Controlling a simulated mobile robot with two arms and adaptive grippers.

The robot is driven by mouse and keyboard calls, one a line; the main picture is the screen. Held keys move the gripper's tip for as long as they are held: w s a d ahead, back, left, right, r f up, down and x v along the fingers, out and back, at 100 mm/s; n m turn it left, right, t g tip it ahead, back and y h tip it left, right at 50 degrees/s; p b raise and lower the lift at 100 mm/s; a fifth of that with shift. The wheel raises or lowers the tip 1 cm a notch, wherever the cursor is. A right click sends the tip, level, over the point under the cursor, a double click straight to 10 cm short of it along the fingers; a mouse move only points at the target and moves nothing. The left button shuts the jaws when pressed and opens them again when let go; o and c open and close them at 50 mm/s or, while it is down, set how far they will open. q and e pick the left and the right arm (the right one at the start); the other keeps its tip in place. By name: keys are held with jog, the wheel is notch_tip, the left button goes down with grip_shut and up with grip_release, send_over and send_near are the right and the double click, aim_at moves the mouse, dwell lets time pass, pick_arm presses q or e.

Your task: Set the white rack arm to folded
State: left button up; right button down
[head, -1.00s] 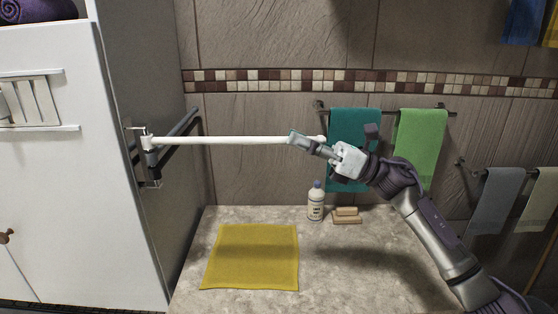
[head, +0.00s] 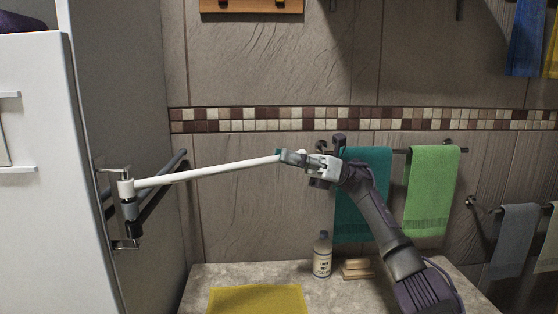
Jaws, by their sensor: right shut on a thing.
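The white rack arm (head: 215,173) reaches out from a bracket on the side of the white cabinet, across the picture to the right and slightly upward. Its pivot end is at the bracket (head: 126,205). Dark rack arms (head: 160,190) sit beside it, closer to the cabinet side. My right gripper (head: 292,158) is shut on the far right end of the white rack arm, in front of the tiled wall. My left gripper is not in view.
Below are a stone counter (head: 195,285) with a yellow cloth (head: 256,300), a bottle (head: 322,256) and tan blocks (head: 357,268). Teal (head: 362,200) and green (head: 431,188) towels hang behind and right of my right gripper. Open air lies between the white arm and the counter.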

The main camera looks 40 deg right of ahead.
dwell(0.3)
jog(key=c, duration=1.1)
grip_release()
jog(key=shift+c, duration=0.2)
notch_tip(320, 180, up, 10)
